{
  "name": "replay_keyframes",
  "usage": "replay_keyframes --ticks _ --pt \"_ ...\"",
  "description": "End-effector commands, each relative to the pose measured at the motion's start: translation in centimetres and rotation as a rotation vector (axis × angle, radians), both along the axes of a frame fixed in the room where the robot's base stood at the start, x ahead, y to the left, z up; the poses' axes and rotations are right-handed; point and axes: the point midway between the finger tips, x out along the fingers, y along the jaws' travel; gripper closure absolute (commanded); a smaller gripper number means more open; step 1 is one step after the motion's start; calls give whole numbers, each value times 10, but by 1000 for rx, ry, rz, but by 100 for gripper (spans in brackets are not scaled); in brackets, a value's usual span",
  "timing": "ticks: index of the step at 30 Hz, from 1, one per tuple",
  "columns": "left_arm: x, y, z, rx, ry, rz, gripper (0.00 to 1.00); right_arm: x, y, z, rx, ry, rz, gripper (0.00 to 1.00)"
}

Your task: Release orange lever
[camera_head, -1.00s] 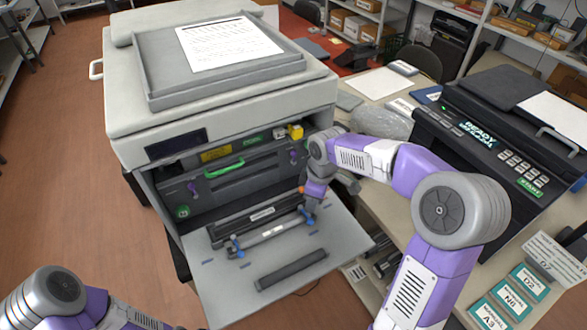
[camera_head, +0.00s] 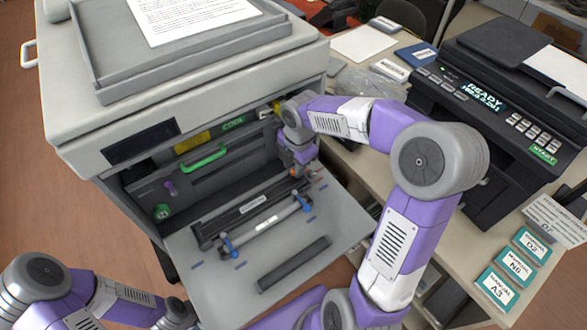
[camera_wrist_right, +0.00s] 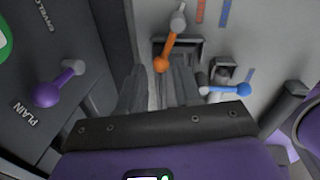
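The orange lever (camera_wrist_right: 169,48) shows in the right wrist view, its round orange knob just beyond my fingertips and its grey end pointing up. In the head view only a small orange spot (camera_head: 295,172) shows beside my right gripper (camera_head: 303,168). In the right wrist view my right gripper (camera_wrist_right: 157,80) has its two grey fingers a little apart, with a narrow gap and nothing seen held. Whether the fingers touch the knob is not clear. My left arm shows at the lower left of the head view; its gripper is out of view.
A blue lever (camera_wrist_right: 230,90) is right of the fingers and a purple lever (camera_wrist_right: 58,84) is left, on a dark panel. A green handle (camera_head: 205,157) is inside the printer.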

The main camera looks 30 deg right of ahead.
Motion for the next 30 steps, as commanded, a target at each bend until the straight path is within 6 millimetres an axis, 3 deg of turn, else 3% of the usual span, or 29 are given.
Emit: replay_keyframes --ticks 4,13,14,20,30 --pt "0 0 -5 0 0 0 57 1 0 -14 1 0 -2 67" --pt "0 0 -5 0 0 0 57 2 0 -16 1 -2 -2 67" --pt "0 0 -5 0 0 0 57 2 0 -16 0 -1 -2 68" --pt "0 0 -5 0 0 0 57 2 0 -16 1 -2 -2 99" --pt "0 0 -5 0 0 0 57 3 0 -15 -2 -5 -2 100"
